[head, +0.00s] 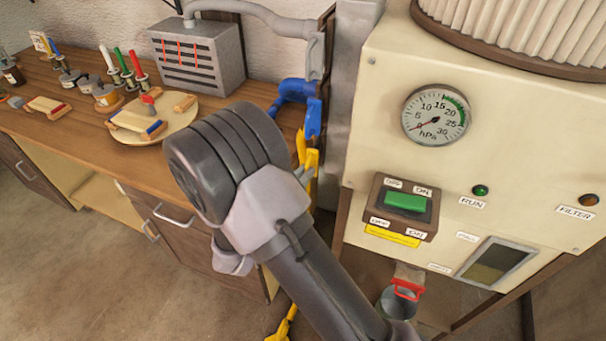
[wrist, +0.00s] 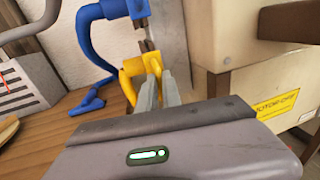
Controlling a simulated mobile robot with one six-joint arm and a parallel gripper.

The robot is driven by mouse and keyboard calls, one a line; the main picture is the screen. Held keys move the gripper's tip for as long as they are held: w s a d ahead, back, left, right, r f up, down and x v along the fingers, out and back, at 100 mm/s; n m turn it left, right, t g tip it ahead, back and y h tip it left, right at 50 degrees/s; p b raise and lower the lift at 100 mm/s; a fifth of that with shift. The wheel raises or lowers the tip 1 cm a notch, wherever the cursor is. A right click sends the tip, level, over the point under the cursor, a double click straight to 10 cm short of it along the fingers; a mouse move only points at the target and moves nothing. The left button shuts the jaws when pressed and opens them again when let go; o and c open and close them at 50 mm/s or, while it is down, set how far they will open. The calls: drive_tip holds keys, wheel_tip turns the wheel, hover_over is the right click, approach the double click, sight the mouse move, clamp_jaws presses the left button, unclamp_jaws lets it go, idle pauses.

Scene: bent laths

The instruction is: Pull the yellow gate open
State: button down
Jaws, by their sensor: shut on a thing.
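The yellow gate (head: 312,162) is on the duct beside the beige machine, just below a blue gate (head: 296,90). In the wrist view the yellow gate (wrist: 132,75) shows a bent yellow handle, with the blue gate (wrist: 88,45) above and to the left. My gripper (wrist: 156,82) is shut on the yellow gate, its two grey fingers around the yellow part. In the head view my arm hides most of the gripper and the lower part of this gate.
The beige machine (head: 490,120) with gauge and green switch (head: 405,201) stands close at the right. A wooden bench (head: 60,100) with tools and a grey box (head: 196,55) is at the left. Another yellow part (head: 284,326) shows low down by my arm. A metal bucket (head: 396,305) sits below the machine.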

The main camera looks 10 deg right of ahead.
drive_tip(key=s+d+p+v, duration=0.1)
drive_tip(key=v, duration=0.5)
drive_tip(key=shift+s+a+p, duration=0.2)
drive_tip(key=shift+a+p, duration=0.1)
drive_tip(key=shift+p, duration=0.1)
drive_tip(key=c, duration=1.5)
unclamp_jaws()
drive_tip(key=shift+c, duration=0.2)
drive_tip(key=p+v, duration=0.3)
drive_tip(key=v, duration=1.4)
drive_tip(key=shift+a+p, duration=0.15)
drive_tip(key=shift+p, duration=0.2)
drive_tip(key=shift+s+f, duration=0.1)
drive_tip(key=shift+s, duration=0.05)
